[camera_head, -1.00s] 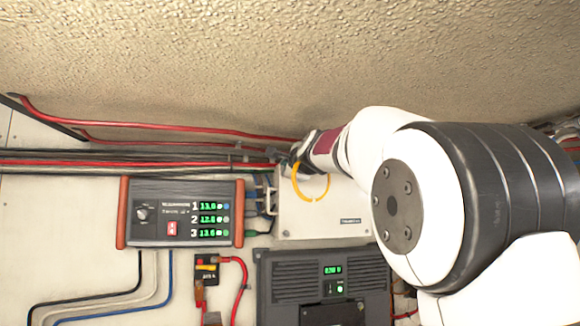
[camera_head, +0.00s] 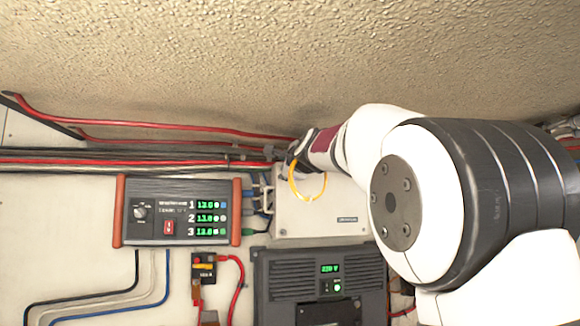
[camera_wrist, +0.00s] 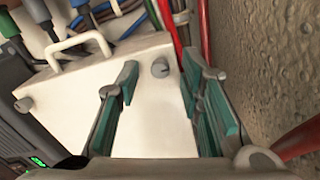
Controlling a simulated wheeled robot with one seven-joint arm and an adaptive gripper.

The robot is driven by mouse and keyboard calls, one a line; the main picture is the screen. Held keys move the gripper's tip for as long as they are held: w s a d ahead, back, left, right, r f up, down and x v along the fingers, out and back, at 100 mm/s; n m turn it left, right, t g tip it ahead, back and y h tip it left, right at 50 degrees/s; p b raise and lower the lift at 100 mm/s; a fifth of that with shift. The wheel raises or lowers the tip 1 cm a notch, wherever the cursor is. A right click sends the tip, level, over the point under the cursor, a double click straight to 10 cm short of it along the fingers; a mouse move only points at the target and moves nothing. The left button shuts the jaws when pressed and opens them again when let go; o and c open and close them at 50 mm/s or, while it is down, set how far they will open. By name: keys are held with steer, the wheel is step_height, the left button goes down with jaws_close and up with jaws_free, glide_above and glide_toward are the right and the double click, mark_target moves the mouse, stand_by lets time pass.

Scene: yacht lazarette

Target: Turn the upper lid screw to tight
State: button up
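A white box lid (camera_wrist: 150,110) fills the middle of the wrist view. The same box (camera_head: 318,215) is in the head view, right of the three-line display unit. A grey round screw (camera_wrist: 160,69) sits near the lid's far edge, on the side toward the textured wall, and looks like the upper one. Another grey screw (camera_wrist: 25,104) is at the lid's left corner. My gripper (camera_wrist: 162,80) is open, with teal-padded fingers apart and the upper screw between their tips in the picture. No contact shows. In the head view, my gripper (camera_head: 297,150) mostly hides the box's upper part.
Red cables (camera_head: 170,128) run along the wall above the box. The textured wall (camera_wrist: 265,60) is close beside my right finger. A white loop (camera_wrist: 80,45) stands at the box's edge.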

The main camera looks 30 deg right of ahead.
steer(key=s+a, duration=0.2)
steer(key=s, duration=0.9)
steer(key=shift+s+a, duration=0.15)
steer(key=shift+s, duration=0.15)
